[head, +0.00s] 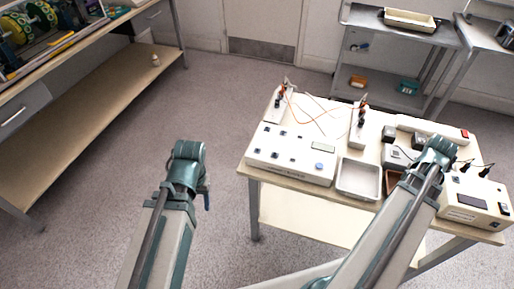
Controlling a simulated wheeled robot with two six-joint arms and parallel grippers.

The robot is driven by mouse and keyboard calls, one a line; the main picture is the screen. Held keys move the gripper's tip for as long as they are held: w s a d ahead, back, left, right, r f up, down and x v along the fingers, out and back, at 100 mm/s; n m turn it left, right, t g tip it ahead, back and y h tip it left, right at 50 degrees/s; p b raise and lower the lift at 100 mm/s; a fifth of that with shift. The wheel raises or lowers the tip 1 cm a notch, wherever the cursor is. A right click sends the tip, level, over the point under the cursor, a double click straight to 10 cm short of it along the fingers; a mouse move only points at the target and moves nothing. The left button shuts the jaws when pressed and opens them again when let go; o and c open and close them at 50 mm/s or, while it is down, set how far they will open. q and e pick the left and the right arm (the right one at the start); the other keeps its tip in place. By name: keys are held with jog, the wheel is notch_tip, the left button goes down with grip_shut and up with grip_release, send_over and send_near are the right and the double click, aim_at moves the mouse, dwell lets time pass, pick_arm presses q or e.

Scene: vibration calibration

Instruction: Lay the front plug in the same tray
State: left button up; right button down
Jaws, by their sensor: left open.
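A pale metal tray (345,192) lies at the front edge of the table, right of a white control box (290,155). It looks empty. Red and black plugs with orange leads stand on a left stand (271,108) and a middle stand (355,132); I cannot tell which is the front plug. My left gripper (206,194) is open, off the table to its left, apart from everything. My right gripper (436,158) is over the right part of the table; its fingers are too hidden to tell their state or whether they hold anything.
A brown tray (392,184) is partly hidden by my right arm. A white instrument with a dark display (472,202) stands at the table's right end. A workbench (90,115) is on the left and a shelf cart (385,95) behind. Floor between bench and table is clear.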

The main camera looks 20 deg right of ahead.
jog(key=shift+f, duration=0.25)
jog(key=c, duration=0.6)
grip_release()
jog(key=shift+c, duration=0.2)
jog(key=shift+r, duration=0.15)
jog(key=shift+r+p, duration=2.4)
jog(key=shift+r, duration=0.05)
notch_tip(320, 180, up, 14)
jog(key=p, duration=1.3)
jog(key=shift+f+p, duration=0.15)
jog(key=shift+p, duration=0.2)
